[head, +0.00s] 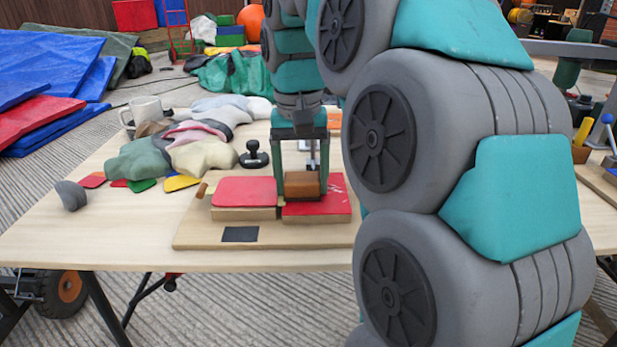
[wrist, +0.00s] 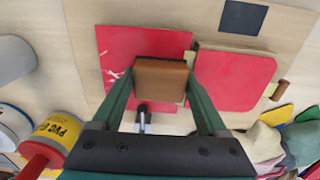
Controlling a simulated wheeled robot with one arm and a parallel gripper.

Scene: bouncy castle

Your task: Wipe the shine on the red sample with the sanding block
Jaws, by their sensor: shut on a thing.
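My gripper (head: 302,170) is shut on the brown sanding block (head: 302,186), with a finger on either side of it. In the wrist view the gripper (wrist: 161,78) points at the red sample (wrist: 140,42), and the block (wrist: 160,80) covers part of its middle. The red sample (head: 325,208) lies flat at the right of a wooden board (head: 200,238). Pale, whitish streaks (wrist: 116,75) show on the sample, left of the block in the wrist view. The block is on or just over the sample; I cannot tell if they touch.
A second red pad (head: 244,190) sits on a wooden block beside the sample, with a dark square (head: 240,234) in front. A black-handled tool (head: 254,155), fabric pieces (head: 205,155) and a mug (head: 146,110) stand behind. A PVC tin (wrist: 55,133) shows in the wrist view.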

